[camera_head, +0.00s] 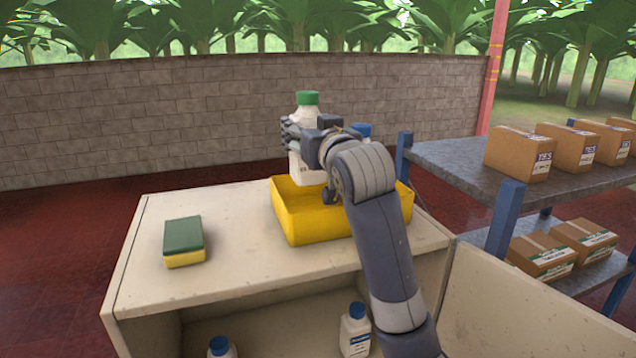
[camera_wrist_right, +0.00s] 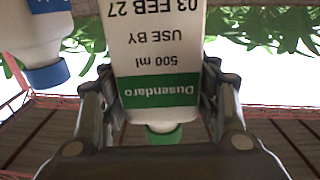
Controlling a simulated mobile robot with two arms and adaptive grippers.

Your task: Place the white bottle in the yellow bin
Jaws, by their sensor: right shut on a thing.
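A white bottle with a green cap (camera_head: 307,108) is held upright over the yellow bin (camera_head: 311,222) on the cabinet top. My right gripper (camera_head: 303,135) is shut on this bottle. In the right wrist view the bottle (camera_wrist_right: 158,52) shows its printed label with a green band, between the two fingers of the right gripper (camera_wrist_right: 158,105). A second white bottle with a blue cap (camera_wrist_right: 48,74) is beside it in that view; in the head view its blue cap (camera_head: 361,130) shows behind my right wrist. The bin's inside is partly hidden by my arm. My left gripper is not in view.
A green and yellow sponge (camera_head: 183,241) lies on the cabinet top (camera_head: 236,243) left of the bin. Blue-capped bottles (camera_head: 355,331) stand on the cabinet's lower shelf. A rack (camera_head: 452,172) with several cardboard boxes is at the right. A brick wall (camera_head: 200,115) stands behind.

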